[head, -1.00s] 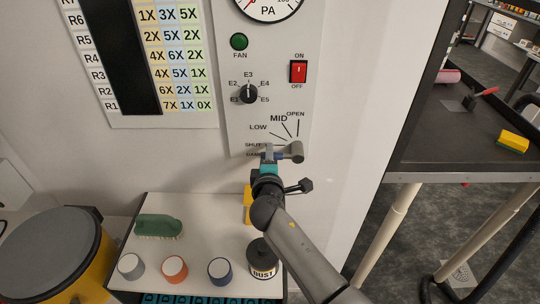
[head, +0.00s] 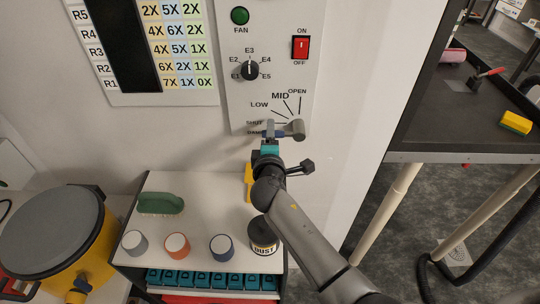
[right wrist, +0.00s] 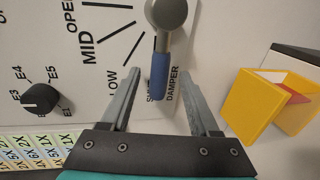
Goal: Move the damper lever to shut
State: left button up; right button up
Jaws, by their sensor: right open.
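The damper lever is a grey hub (right wrist: 168,12) with a blue handle (right wrist: 159,75), and the hub also shows in the head view (head: 297,129). The handle points left in the head view, lying over the partly hidden SHUT mark, beside the word DAMPER. My right gripper (right wrist: 160,80) is open, with one finger on each side of the handle and a visible gap on both sides. In the head view my right gripper (head: 270,131) covers part of the handle and labels. My left gripper is not in view.
Below stands a white-topped cart (head: 195,240) with a brush (head: 160,203), cups and a DUST can (head: 263,232). A yellow bin (head: 85,245) stands left.

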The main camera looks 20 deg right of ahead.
jog(key=v, duration=1.4)
